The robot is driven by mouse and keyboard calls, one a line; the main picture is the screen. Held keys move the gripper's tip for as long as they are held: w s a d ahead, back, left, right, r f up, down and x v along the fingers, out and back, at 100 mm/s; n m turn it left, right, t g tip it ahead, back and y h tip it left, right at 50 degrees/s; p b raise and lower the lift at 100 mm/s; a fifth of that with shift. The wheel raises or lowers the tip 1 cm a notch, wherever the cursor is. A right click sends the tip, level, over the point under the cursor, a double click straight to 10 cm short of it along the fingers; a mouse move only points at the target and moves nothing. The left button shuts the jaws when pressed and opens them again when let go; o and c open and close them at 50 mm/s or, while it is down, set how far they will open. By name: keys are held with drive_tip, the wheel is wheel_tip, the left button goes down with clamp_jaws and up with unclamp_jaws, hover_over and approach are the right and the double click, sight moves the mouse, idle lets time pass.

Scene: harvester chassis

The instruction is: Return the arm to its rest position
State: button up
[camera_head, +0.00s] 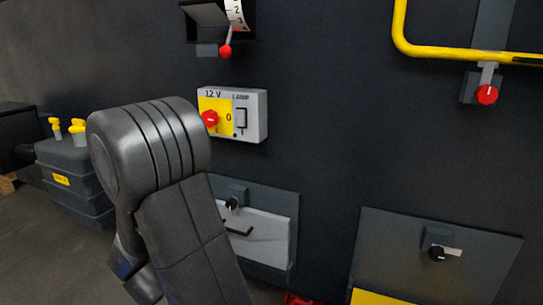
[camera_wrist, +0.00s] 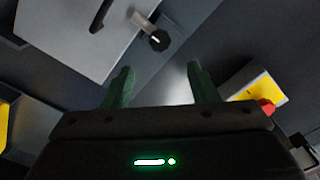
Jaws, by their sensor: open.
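My gripper (camera_wrist: 158,85) shows in the wrist view with its two green fingers spread apart and nothing between them. A grey panel with a dark knob (camera_wrist: 158,40) lies beyond the fingers at the top. In the head view my arm is bent in front of the dark wall, and its large rounded joint covers part of the left side. My gripper does not show in the head view.
The 12 V lamp box (camera_head: 255,115) has a red knob and sits on the wall right of my arm. Below it is a light drawer (camera_head: 265,240) with a dark handle. A yellow rail (camera_head: 450,52) is at upper right. A battery (camera_head: 75,175) with yellow caps stands at left.

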sight(230, 206)
drive_tip(key=b+x, duration=0.1)
drive_tip(key=x, duration=0.9)
drive_tip(key=shift+w+d, duration=0.1)
drive_tip(key=shift+w, duration=0.2)
drive_tip(key=shift+s, duration=0.15)
